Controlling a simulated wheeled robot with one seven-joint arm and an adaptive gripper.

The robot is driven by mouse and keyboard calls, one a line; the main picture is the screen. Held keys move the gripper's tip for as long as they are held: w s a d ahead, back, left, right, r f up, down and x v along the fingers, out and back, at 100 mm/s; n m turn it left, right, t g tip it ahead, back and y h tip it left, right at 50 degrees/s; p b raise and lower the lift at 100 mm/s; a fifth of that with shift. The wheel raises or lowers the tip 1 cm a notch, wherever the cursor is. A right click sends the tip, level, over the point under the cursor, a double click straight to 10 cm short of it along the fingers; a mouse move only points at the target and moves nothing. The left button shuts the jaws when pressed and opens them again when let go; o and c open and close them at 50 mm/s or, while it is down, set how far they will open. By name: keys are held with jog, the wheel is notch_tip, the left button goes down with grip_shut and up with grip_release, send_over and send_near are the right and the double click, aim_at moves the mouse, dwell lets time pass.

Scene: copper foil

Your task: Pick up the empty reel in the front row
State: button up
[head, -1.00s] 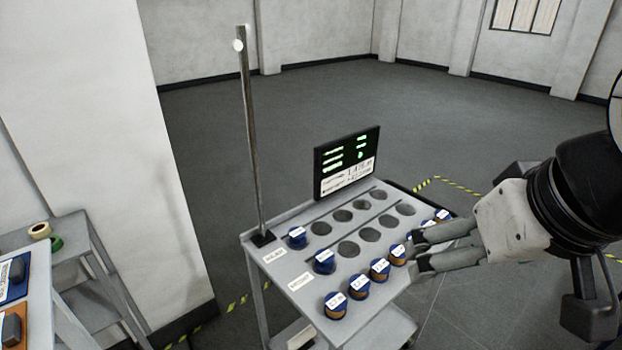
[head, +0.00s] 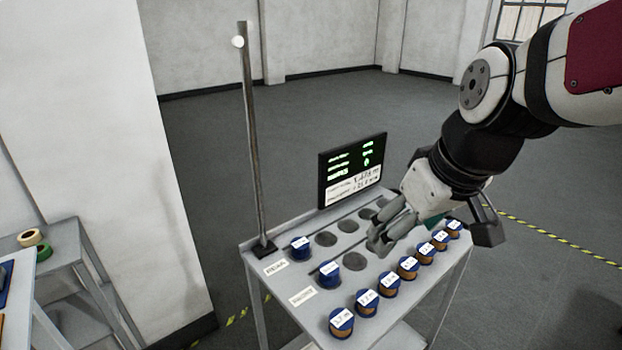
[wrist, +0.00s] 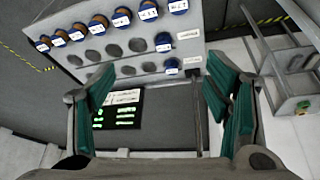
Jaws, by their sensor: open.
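A cart (head: 318,315) holds blue reels with white labels. Several reels (head: 387,285) stand along its near edge with copper-coloured windings, the one at the near left end (head: 341,322) included. Two blue reels show no clear copper: one (head: 328,272) in the middle row and one (head: 300,247) in the back row, each at the left end. They also show in the wrist view, the middle-row reel (wrist: 163,43) and the back-row reel (wrist: 171,67). My gripper (head: 380,242) is open and empty above the round recesses, right of both; its fingers (wrist: 162,88) stand wide apart.
Empty recesses (head: 355,260) fill the rest of the middle and back rows. A display screen (head: 352,170) stands at the cart's back edge. A tall post (head: 253,140) rises at its left corner. Another grey table (head: 65,265) with tape rolls stands at left.

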jog(key=w+a+f+n+b, duration=0.2)
jog(key=w+f+n+b, duration=0.1)
jog(key=w+f, duration=0.7)
jog(key=n+g+y+b, duration=0.1)
jog(key=n+y+b, duration=0.1)
send_near(329, 267)
jog(key=x, duration=1)
jog(key=shift+a+f, duration=0.1)
jog(key=shift+f, duration=0.05)
jog(key=shift+c, duration=0.6)
jog(key=c, duration=1.1)
